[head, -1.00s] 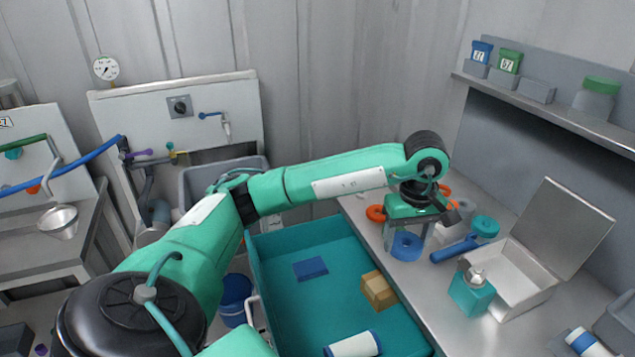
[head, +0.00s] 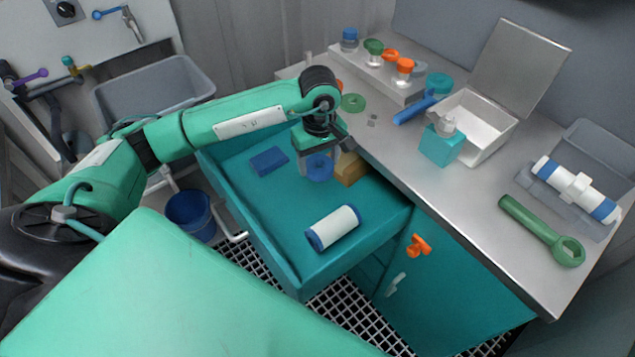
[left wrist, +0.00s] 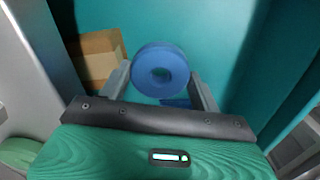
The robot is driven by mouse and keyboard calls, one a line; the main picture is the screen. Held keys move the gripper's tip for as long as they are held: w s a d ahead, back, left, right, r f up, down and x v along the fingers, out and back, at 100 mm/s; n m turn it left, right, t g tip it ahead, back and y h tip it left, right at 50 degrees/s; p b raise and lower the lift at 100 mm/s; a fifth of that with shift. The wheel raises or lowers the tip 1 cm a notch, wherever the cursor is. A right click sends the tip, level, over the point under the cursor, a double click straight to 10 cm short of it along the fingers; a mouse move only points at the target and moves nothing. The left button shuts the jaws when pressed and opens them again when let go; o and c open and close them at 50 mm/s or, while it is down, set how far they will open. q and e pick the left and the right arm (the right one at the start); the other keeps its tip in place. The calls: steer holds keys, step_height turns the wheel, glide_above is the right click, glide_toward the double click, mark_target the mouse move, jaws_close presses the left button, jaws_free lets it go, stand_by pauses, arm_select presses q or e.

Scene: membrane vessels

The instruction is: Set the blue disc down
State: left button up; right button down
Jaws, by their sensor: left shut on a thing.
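My right gripper is not in view.
In the drawer are a flat blue block (head: 269,161), a tan box (head: 349,169) close beside the disc, and a white roll with blue ends (head: 333,228). The counter (head: 400,155) holds a green ring (head: 353,103), a teal bottle (head: 442,146) and an open metal box (head: 480,130).

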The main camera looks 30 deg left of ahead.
mark_target(319, 194)
arm_select(q)
step_height(319, 194, down, 9)
stand_by(0.4)
steer(key=shift+f, duration=0.15)
steer(key=o, duration=1)
